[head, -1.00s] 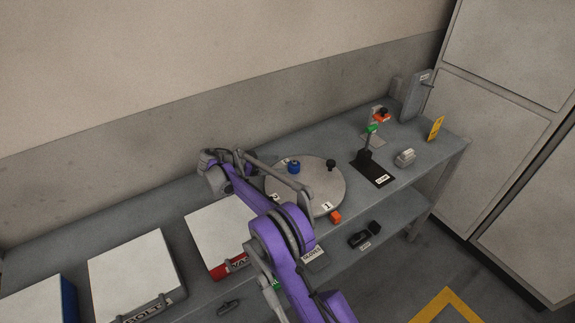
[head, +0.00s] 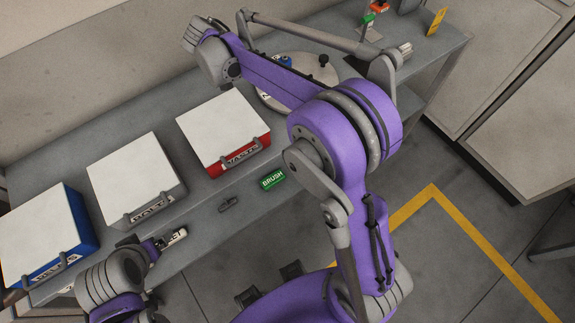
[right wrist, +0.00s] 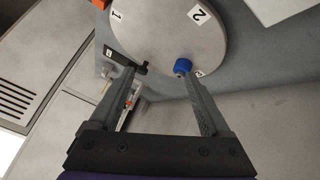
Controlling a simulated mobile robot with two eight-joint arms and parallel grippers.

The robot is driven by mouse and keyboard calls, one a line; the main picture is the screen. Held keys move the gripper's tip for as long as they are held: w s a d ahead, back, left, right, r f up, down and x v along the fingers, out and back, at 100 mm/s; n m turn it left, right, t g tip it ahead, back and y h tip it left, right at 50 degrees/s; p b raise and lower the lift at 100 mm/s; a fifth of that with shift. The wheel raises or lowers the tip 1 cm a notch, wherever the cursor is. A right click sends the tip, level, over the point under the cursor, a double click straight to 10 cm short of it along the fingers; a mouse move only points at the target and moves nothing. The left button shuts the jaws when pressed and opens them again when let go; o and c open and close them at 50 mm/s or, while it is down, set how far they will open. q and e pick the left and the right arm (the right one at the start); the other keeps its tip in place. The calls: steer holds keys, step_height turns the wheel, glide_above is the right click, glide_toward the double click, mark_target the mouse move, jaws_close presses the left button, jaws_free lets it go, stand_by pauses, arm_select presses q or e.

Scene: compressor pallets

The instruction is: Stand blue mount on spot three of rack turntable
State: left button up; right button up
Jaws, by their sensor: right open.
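The round grey turntable (head: 262,98) is mostly behind my right arm in the head view. It shows more fully in the right wrist view (right wrist: 160,32), with labels 1 and 2 readable. The blue mount (right wrist: 183,66) is on the turntable near its rim, beside a partly hidden label I cannot read. The mount shows partly in the head view (head: 285,60). My right gripper (right wrist: 160,74) is open and empty, its fingers pointing at the turntable. The mount appears beside one fingertip. A black knob (right wrist: 141,69) appears near the other.
A red bin (head: 238,158), a grey bin (head: 137,211) and a blue bin (head: 78,243) with pale lids line the bench. A green BRUSH label (head: 272,180) lies at the front edge. An orange block (right wrist: 101,3) is near the turntable. A yellow sign (head: 436,21) stands at the far end.

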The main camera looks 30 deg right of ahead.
steer(key=s+a+f+n+t+y, duration=0.1)
steer(key=s+a+f+n+y, duration=0.1)
steer(key=s, duration=0.7)
steer(key=s+a+f+n+t+y, duration=0.2)
steer(key=s+a+n+y, duration=0.1)
steer(key=s, duration=0.6)
steer(key=s+a+f+n+t+y, duration=0.1)
steer(key=s+a+f+n+y, duration=0.1)
steer(key=s+n, duration=0.4)
steer(key=s+a+y, duration=0.1)
steer(key=s+a, duration=0.1)
steer(key=s, duration=0.1)
steer(key=shift+s+t, duration=0.3)
steer(key=shift+s, duration=0.1)
